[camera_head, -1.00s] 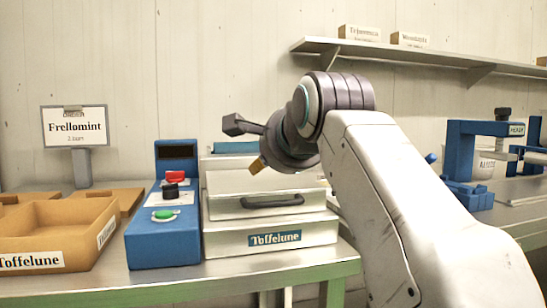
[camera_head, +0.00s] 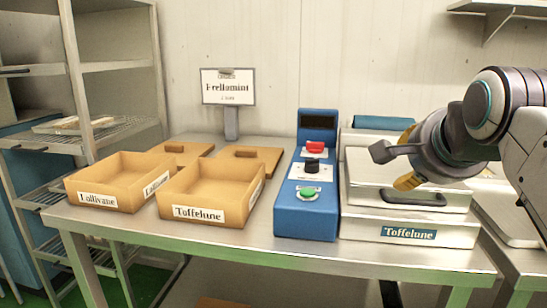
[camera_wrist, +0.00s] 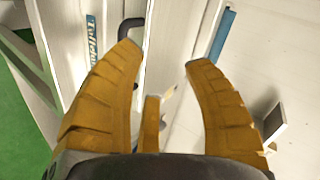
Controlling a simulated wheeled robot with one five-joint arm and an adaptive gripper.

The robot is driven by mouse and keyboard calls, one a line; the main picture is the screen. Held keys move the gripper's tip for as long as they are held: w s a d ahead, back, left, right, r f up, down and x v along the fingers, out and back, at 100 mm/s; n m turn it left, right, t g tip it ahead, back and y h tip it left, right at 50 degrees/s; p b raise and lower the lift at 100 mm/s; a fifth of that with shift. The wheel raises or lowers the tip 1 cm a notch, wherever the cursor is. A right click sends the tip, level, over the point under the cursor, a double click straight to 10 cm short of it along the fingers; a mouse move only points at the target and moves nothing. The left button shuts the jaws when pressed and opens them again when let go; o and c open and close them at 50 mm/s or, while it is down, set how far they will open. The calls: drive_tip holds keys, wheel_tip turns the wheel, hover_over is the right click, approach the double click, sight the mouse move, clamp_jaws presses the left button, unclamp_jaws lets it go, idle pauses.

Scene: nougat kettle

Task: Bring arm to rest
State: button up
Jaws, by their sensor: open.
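My gripper (camera_wrist: 168,55) shows in the wrist view with its orange fingers spread apart and nothing between them. In the head view my gripper (camera_head: 408,160) is at the right, above the front of the metal Toffelune box (camera_head: 365,229) and near its dark handle (camera_head: 412,197). The arm is bent, coming in from the right edge. I cannot tell whether a finger touches the box. The box's Toffelune label also shows in the wrist view (camera_wrist: 91,40).
A blue control box (camera_head: 305,221) with red and green buttons stands left of the metal box. Two orange trays, Lallivane (camera_head: 105,200) and Toffelune (camera_head: 195,214), sit further left on the table. A Frellomint sign (camera_head: 228,87) stands behind. A wire shelf rack (camera_head: 85,133) is at the left.

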drive_tip(key=s+a+f+n+g+p, duration=0.1)
drive_tip(key=s+a+n+g+p, duration=0.1)
drive_tip(key=s+n+p, duration=0.5)
drive_tip(key=s+a+f+n+g+y+p, duration=0.1)
drive_tip(key=s+a+n+g+p, duration=0.2)
drive_tip(key=s+p, duration=1)
drive_tip(key=n+g+p, duration=0.2)
drive_tip(key=n+p, duration=0.3)
drive_tip(key=p, duration=0.2)
drive_tip(key=shift+a+g+y, duration=0.25)
drive_tip(key=shift+g+y, duration=0.05)
